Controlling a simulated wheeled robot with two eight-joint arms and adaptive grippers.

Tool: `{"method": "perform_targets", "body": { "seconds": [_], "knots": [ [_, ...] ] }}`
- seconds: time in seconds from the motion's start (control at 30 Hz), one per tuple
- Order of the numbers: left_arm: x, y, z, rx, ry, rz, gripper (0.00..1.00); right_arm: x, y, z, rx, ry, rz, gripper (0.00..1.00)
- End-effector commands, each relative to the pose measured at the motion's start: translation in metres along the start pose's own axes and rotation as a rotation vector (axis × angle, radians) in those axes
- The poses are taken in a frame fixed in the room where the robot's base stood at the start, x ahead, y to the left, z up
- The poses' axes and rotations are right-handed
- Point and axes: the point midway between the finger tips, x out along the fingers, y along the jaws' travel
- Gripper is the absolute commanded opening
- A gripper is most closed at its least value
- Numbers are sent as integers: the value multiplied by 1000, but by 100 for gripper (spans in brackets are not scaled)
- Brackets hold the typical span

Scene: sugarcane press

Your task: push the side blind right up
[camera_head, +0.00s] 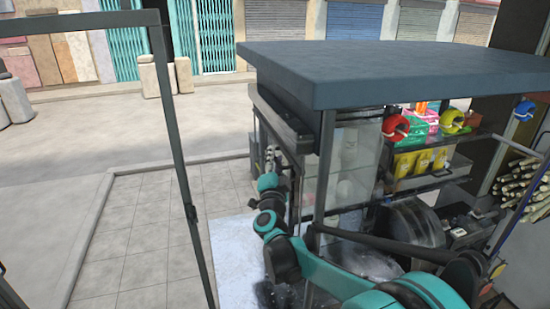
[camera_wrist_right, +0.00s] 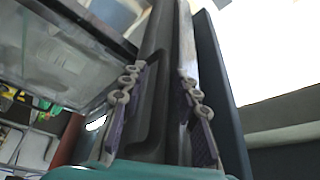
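The side blind (camera_head: 281,118) appears as a dark, long bar along the left side of the stall, just under the edge of the blue-grey roof (camera_head: 390,70). My right gripper (camera_head: 268,155) is at the stall's left side, below the blind's bar, and small in the head view. In the right wrist view the two fingers of the right gripper (camera_wrist_right: 162,72) are apart, with a dark long part (camera_wrist_right: 152,105) showing between and beyond them. I cannot tell whether they touch it. My left gripper is in neither view.
A glass case (camera_head: 350,165), shelves with colourful packets (camera_head: 420,160) and sugarcane stalks (camera_head: 528,180) are in or by the stall. A thin metal frame (camera_head: 175,130) stands at the left. The tiled pavement (camera_head: 145,230) between is clear.

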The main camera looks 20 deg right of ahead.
Motion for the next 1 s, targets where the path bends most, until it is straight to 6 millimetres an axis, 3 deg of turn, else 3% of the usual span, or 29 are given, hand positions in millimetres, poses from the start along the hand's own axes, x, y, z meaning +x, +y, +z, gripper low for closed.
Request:
{"method": "perform_targets", "body": {
  "seconds": [0.13, 0.27, 0.53, 0.8, 1.0],
  "knots": [
    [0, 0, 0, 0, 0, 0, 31, 0, 0, 0, 0, 0, 0, 31],
    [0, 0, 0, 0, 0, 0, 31, 0, 0, 0, 0, 0, 0, 0],
    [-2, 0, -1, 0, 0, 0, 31, 0, -3, -2, 0, 0, 0, 0],
    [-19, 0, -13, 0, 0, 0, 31, 9, -38, -23, -1, 0, 0, 0],
    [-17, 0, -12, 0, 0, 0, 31, 10, -39, -24, -2, 3, -1, 0]
  ]
}}
